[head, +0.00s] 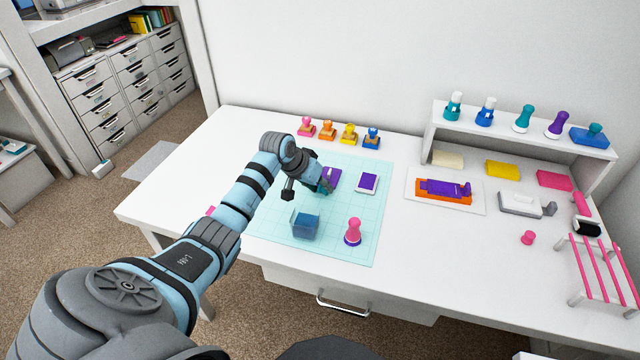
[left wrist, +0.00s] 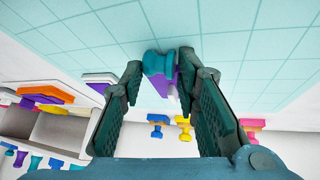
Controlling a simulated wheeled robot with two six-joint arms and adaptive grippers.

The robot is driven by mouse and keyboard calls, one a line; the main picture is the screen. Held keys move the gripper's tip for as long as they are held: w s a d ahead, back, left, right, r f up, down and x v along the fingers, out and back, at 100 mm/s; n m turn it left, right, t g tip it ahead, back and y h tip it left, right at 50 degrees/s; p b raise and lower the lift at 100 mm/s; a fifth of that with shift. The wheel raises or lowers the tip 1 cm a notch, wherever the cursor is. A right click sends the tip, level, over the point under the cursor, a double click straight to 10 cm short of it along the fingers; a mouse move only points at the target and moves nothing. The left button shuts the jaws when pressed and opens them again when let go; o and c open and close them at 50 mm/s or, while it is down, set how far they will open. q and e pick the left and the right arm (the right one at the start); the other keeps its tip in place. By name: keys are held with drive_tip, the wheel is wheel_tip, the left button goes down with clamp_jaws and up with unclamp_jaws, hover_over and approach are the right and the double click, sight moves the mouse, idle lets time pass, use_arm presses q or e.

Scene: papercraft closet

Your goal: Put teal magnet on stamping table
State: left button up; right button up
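A small teal piece, which looks like the teal magnet (left wrist: 159,64), is between my left gripper's fingertips (left wrist: 160,72) in the left wrist view. It fills the gap and seems to touch both fingers. My right gripper is not in view.
A blue open box (head: 305,226) and a pink stamp (head: 353,230) stand on the mat's near side. A purple-topped pad (head: 367,182) lies right of the gripper. Several small stamps line the back edge. A white shelf (head: 525,133) and a pink rack (head: 603,268) stand right.

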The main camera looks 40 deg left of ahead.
use_arm(q)
drive_tip(key=shift+o, duration=0.7)
